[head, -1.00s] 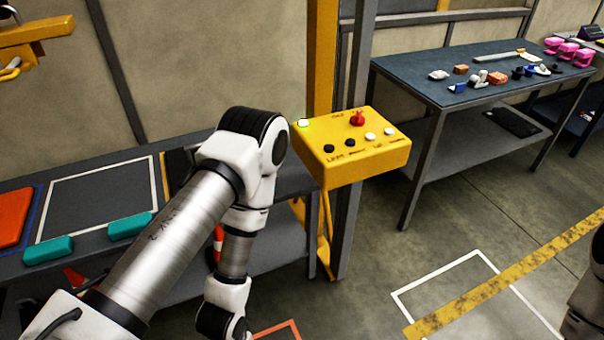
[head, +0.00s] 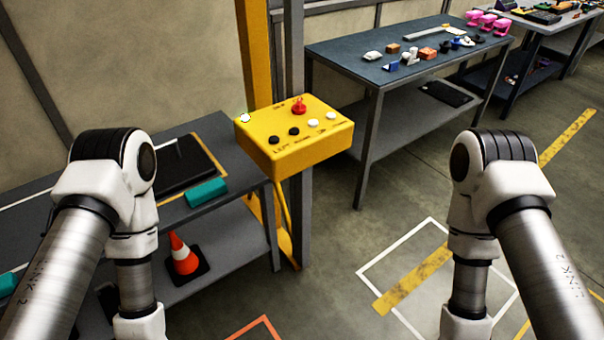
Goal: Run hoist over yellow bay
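A yellow control box (head: 293,137) is fixed to a post in the middle of the head view. It has a red knob (head: 298,106), two black buttons on the left, two white buttons on the right and a lit white-green lamp (head: 245,118) at its back left corner. Its lettering is too small to read surely. The hoist is outside the current view, and no bay marked yellow is clearly in view. Both my arms show at the left and right, but both grippers are below the picture.
A dark bench (head: 232,150) with a teal block (head: 207,192) stands left of the box, an orange cone (head: 184,255) on its shelf. A blue-topped table (head: 345,49) with small parts stands behind right. White floor lines (head: 395,251) and a yellow stripe (head: 412,278) mark open floor.

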